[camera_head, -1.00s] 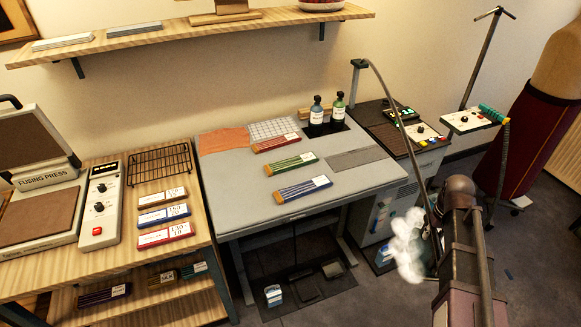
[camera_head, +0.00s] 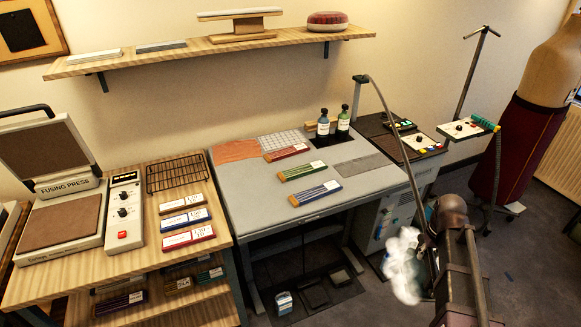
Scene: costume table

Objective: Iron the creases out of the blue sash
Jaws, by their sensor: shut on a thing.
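My gripper (camera_head: 432,246) is at the lower right, off the table's front right side, mostly hidden by my own arm. It is shut on what looks like the steam iron, itself largely hidden. A hose (camera_head: 398,137) runs down to it from a stand. A white puff of steam (camera_head: 402,265) hangs just left of it. The gripper is well apart from the sash.
Two bottles (camera_head: 343,123) stand at the table's back right. A control unit (camera_head: 425,144) is to the right, with a dress form (camera_head: 535,120) beyond. The fusing press (camera_head: 70,205) and a wire rack (camera_head: 178,172) are on the left bench. A shelf (camera_head: 215,45) spans the wall.

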